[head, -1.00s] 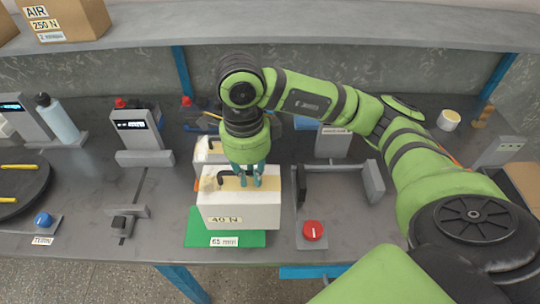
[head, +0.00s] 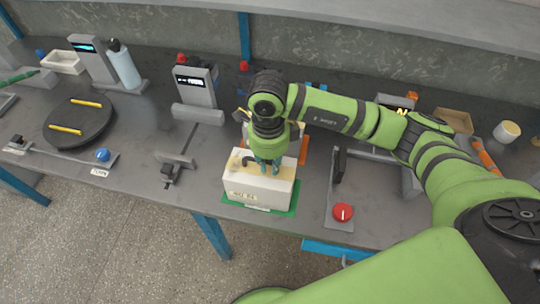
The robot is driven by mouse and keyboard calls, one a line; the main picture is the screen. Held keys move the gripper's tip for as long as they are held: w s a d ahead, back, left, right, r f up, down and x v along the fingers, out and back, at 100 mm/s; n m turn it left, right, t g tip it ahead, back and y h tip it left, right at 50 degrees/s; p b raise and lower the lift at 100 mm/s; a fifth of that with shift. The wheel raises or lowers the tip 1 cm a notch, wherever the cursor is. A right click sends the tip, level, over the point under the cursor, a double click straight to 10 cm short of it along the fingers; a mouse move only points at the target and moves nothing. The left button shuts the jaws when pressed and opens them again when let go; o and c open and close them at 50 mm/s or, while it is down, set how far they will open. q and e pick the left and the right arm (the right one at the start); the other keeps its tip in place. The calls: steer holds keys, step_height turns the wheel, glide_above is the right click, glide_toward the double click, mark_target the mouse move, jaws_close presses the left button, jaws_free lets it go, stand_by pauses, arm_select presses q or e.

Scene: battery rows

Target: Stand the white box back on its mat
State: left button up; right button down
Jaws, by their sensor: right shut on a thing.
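The white box (head: 258,192), with a label on its front and a tan top with a black hooked part, is upright over the green mat (head: 291,205). The mat shows along the box's front and right side. I cannot tell whether the box's base touches it. My right gripper (head: 264,168) points down at the top of the box and is shut on it. The fingers hide part of the box top. My left gripper is not in view.
A stand with a red knob (head: 343,212) is close on the right. A small grey clamp (head: 175,167) stands to the left. Another pale box is partly hidden behind the gripper. A dark round plate (head: 80,122) lies farther left. The bench's front edge is near the mat.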

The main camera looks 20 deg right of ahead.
steer(key=shift+f, duration=0.1)
steer(key=c, duration=1.2)
jaws_free()
steer(key=shift+s, duration=0.1)
steer(key=shift+r, duration=0.25)
steer(key=shift+a+r+b, duration=0.1)
steer(key=shift+r+b, duration=1.5)
steer(key=shift+r, duration=4.3)
